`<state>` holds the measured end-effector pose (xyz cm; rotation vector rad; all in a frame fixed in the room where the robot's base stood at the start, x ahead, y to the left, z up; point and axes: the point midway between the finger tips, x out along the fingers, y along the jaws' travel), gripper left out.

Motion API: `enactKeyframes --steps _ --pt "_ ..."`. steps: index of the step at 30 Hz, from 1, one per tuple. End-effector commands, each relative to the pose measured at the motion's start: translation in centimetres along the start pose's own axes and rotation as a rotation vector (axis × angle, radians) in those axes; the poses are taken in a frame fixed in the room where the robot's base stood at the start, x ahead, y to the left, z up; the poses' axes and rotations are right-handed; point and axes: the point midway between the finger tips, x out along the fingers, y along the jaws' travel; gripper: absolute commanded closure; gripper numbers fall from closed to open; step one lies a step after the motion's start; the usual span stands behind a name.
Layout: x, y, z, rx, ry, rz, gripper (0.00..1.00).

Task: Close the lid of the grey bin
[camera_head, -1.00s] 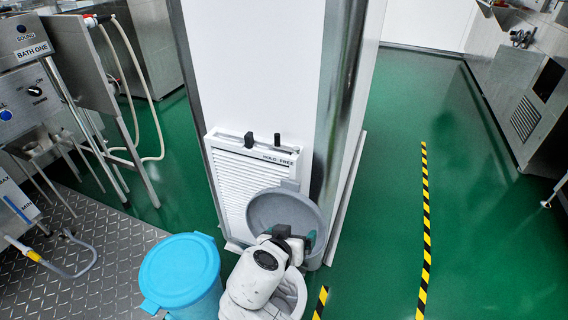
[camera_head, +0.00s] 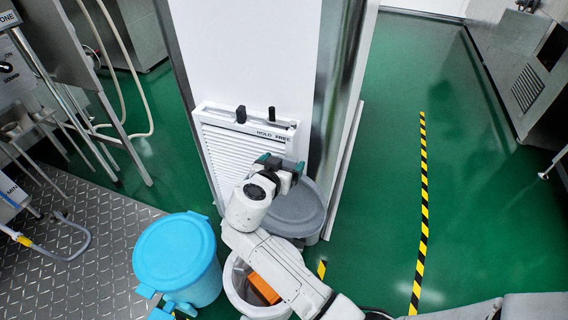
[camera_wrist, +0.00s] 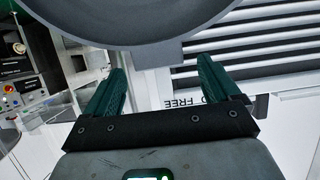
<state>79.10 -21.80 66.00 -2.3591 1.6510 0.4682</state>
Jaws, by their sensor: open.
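The grey bin (camera_head: 235,290) stands on the floor beside the white column, its mouth open. An orange object (camera_head: 264,289) shows inside. Its grey lid (camera_head: 300,212) is raised, tilted back toward the column; my arm partly covers the lid and the bin. My gripper (camera_head: 280,162) is open and empty at the lid's upper left edge, near the louvred panel. In the wrist view the lid (camera_wrist: 140,25) fills the top, with its tab (camera_wrist: 165,52) just past and between the open fingers (camera_wrist: 164,68). I cannot tell whether they touch it.
A blue lidded bin (camera_head: 177,255) stands close at left of the grey bin. The louvred panel (camera_head: 240,160) with black knobs is on the column behind the lid. Green floor (camera_head: 380,200) is free to the right, with a yellow-black stripe (camera_head: 421,210).

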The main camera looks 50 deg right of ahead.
Motion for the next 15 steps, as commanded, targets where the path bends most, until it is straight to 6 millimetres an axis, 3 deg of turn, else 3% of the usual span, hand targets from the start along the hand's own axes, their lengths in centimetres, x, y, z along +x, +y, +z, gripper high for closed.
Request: enactKeyframes --steps 4,13,15 --pt "1.06 0.10 0.03 0.000 -0.001 0.002 0.11" --pt "1.22 0.07 0.00 0.000 -0.001 0.001 0.11" --pt "1.21 0.07 0.00 0.000 -0.001 0.001 0.16"
